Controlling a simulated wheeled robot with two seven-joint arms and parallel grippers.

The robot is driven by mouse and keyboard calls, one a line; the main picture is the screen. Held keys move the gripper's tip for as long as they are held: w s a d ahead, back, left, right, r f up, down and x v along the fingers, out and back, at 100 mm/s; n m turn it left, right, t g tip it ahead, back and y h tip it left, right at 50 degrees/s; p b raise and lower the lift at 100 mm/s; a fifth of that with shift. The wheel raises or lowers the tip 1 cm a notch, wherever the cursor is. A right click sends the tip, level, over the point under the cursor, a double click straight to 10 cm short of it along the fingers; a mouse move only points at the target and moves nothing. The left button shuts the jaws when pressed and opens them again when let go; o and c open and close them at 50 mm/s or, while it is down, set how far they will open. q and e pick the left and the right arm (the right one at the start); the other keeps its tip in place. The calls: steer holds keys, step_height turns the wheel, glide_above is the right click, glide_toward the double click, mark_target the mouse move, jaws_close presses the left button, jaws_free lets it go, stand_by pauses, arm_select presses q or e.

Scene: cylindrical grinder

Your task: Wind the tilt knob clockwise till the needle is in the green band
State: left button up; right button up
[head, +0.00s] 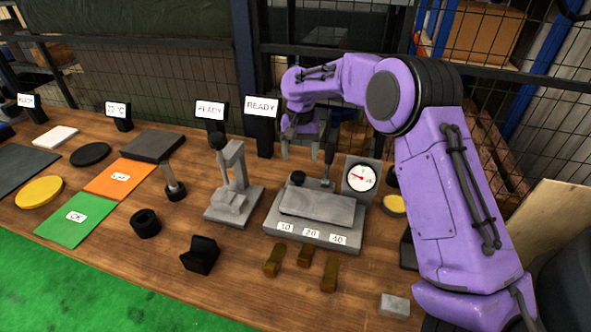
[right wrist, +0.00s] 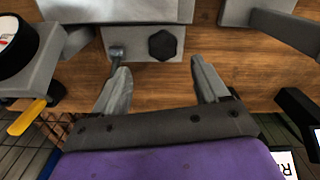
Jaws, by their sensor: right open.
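The tilt knob (head: 297,178) is a small black knob at the back left of the grey tilting plate (head: 318,207). In the right wrist view the knob (right wrist: 163,45) has a faceted black top and lies just beyond my fingertips, between their lines. My right gripper (head: 299,156) is open, pointing down, above and behind the knob, and holds nothing. It also shows in the right wrist view (right wrist: 158,67). The white dial (head: 361,178) stands at the plate's right with a red needle pointing up-left; its green band is too small to make out. My left gripper is not in view.
A black-topped lever stand (head: 232,190) is left of the plate. Several brass blocks (head: 303,257) lie in front. A black upright (right wrist: 300,112) and a yellow handle (right wrist: 27,118) flank my gripper in the wrist view. A READY display (head: 262,107) stands behind.

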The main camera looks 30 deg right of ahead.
mark_target(298, 175)
steer(key=f, duration=0.6)
steer(key=shift+w+a+f, duration=0.1)
steer(key=shift+a+f, duration=0.2)
steer(key=shift+f, duration=0.5)
steer(key=shift+d, duration=0.1)
steer(key=shift+r, duration=0.1)
